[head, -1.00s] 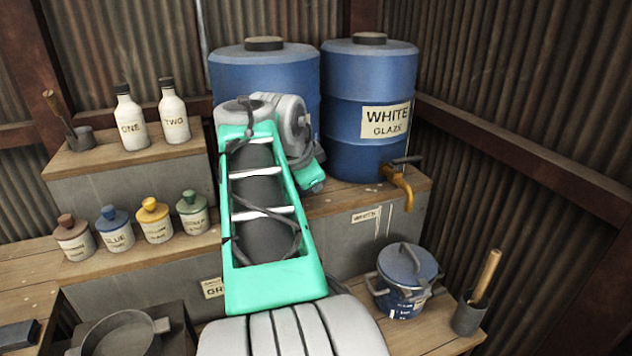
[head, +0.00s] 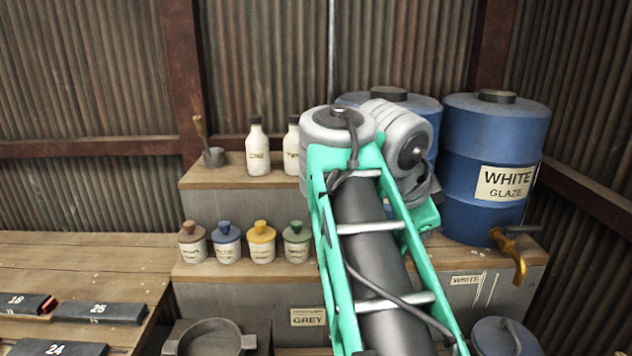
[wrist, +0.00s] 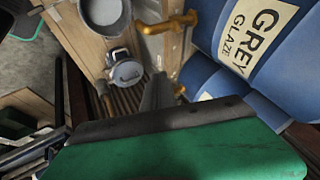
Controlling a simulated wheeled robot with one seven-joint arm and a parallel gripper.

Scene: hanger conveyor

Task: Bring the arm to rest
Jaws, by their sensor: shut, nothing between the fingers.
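My arm, green and grey, fills the middle and lower right of the head view (head: 375,215). It reaches up and away in front of the blue barrels, with its grey joints at the top. My gripper shows only in the wrist view, as narrow dark grey fingers (wrist: 158,95) beyond a green panel. The fingers are together and nothing shows between them. In the head view my gripper is hidden behind the arm.
The white glaze barrel (head: 492,150) with its brass tap (head: 512,250) stands right of my arm. The grey glaze barrel (wrist: 245,45) is close in the wrist view. Bottles (head: 259,150), small jars (head: 228,245) and a pan (head: 208,340) stand left. The left bench (head: 80,265) has bare room.

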